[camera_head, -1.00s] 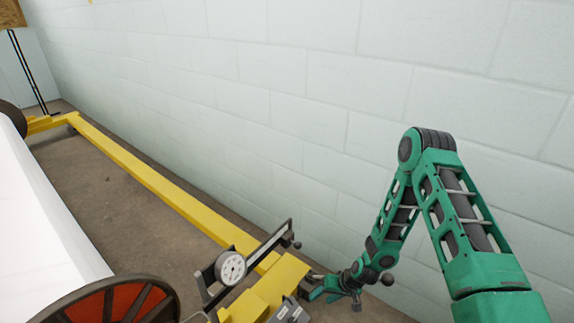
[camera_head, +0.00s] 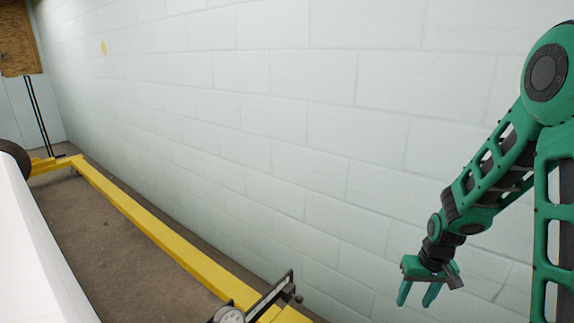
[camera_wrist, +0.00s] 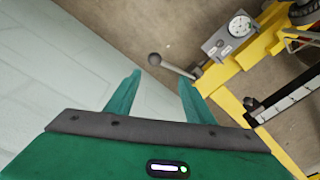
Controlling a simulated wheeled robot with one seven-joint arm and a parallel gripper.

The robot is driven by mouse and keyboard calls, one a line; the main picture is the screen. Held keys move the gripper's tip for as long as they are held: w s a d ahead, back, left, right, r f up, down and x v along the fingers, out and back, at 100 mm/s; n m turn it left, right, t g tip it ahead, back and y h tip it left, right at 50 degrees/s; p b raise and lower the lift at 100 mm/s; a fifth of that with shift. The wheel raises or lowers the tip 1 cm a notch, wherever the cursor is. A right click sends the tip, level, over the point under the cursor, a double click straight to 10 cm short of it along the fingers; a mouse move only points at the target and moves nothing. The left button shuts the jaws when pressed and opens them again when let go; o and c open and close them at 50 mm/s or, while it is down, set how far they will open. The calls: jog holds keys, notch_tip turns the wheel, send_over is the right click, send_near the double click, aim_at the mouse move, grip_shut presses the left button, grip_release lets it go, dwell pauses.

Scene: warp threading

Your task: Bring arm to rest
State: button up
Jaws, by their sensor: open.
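My gripper (camera_head: 419,296) hangs at the lower right of the head view, in front of the white block wall, with its fingers pointing down. It is open and nothing is between the fingers. In the wrist view my gripper (camera_wrist: 160,88) shows its two green fingers spread apart, with wall and bare floor beyond them. It is apart from the yellow frame and the lever there.
A yellow frame (camera_head: 150,221) runs along the floor by the wall (camera_head: 250,110). A white roll (camera_head: 35,255) lies at left.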

jog(key=s+d+r+m+h, duration=0.1)
jog(key=s+d+r+m, duration=0.35)
jog(key=s+r, duration=0.9)
jog(key=s+d+r+g, duration=0.1)
jog(key=s+r, duration=0.5)
jog(key=s, duration=0.7)
jog(key=shift+s+m+y, duration=0.2)
jog(key=shift+m+y, duration=0.2)
jog(key=shift+m, duration=0.05)
jog(key=shift+d, duration=0.1)
jog(key=shift+w+f, duration=0.2)
jog(key=shift+w, duration=0.45)
